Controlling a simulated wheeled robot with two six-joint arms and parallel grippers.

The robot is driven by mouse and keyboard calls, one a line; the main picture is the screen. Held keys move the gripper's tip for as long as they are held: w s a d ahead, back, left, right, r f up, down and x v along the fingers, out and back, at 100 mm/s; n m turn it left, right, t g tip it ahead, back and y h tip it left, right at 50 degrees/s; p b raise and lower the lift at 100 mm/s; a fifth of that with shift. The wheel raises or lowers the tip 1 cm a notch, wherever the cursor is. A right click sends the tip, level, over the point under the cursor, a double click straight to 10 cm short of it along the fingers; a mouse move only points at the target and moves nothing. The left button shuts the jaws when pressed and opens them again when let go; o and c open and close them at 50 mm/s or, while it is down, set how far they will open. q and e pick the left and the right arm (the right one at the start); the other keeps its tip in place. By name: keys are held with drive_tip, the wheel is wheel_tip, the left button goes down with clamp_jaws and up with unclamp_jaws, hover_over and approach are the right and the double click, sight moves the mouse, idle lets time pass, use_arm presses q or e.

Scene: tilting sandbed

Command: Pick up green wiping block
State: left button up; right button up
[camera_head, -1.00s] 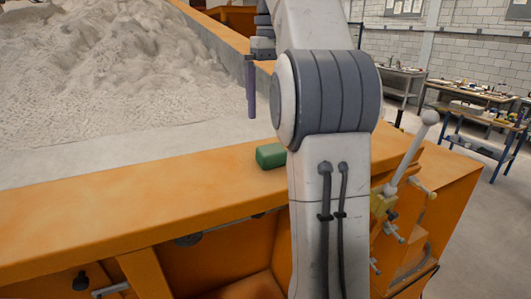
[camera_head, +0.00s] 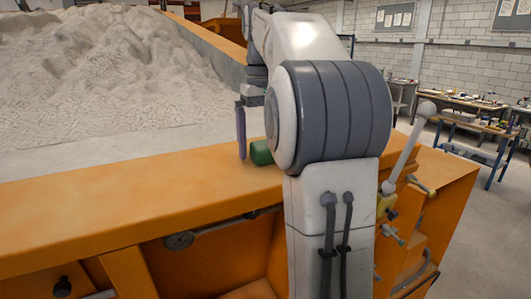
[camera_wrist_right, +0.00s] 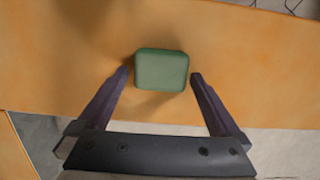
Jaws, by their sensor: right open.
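The green wiping block (camera_head: 261,153) lies on the orange rim of the sandbed, partly hidden behind my right arm in the head view. In the right wrist view the block (camera_wrist_right: 161,70) shows whole, a rounded green box. My right gripper (camera_head: 241,158) points down just left of the block in the head view. In the right wrist view its two fingers stand open, with the tips (camera_wrist_right: 161,75) on either side of the block and a gap showing at each side. My left gripper is not in view.
The orange rim (camera_head: 120,195) runs along the front of the sandbed and is bare to the left. Pale sand (camera_head: 90,70) is heaped behind it. A lever with a white knob (camera_head: 426,109) stands at the right. Workbenches (camera_head: 465,125) are farther back.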

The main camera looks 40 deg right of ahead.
drive_tip(key=c, duration=1.3)
drive_tip(key=shift+o, duration=0.2)
drive_tip(key=shift+r, duration=0.1)
